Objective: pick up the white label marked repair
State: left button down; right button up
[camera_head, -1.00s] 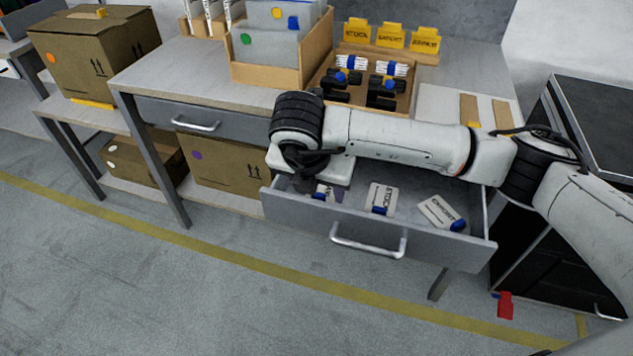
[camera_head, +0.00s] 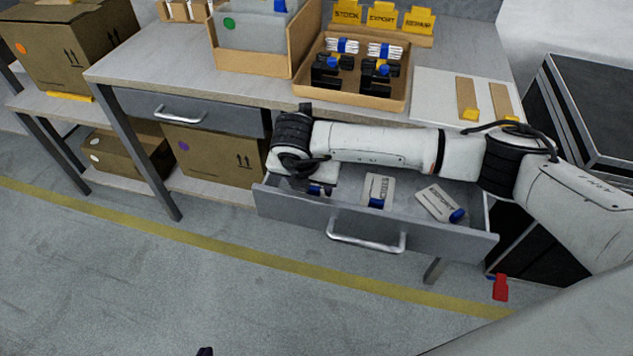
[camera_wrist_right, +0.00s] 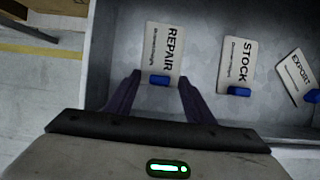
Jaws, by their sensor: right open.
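The white repair label (camera_wrist_right: 163,48) lies in the open drawer, its blue tab (camera_wrist_right: 159,80) facing my right gripper. My right gripper (camera_wrist_right: 160,77) is open, its two dark fingers on either side of the label's tab end. I cannot tell whether they touch it. In the head view my right wrist hides most of this label, leaving a blue tab (camera_head: 318,189) visible. The stock label (camera_head: 378,189) and the export label (camera_head: 438,202) lie to its right. A dark tip at the bottom edge, probably my left gripper (camera_head: 205,351), is almost wholly cut off.
The drawer front (camera_head: 375,225) and its walls surround the labels. On the bench (camera_head: 190,75) stands a wooden tray (camera_head: 400,102) with black holders, beside a white board (camera_head: 435,95). A dark cabinet (camera_head: 590,110) stands at the right.

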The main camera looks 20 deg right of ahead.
jog(key=shift+w+f, duration=0.1)
jog(key=shift+f, duration=0.1)
jog(key=c, duration=1.1)
jog(key=shift+o, duration=0.2)
jog(key=shift+r, duration=0.1)
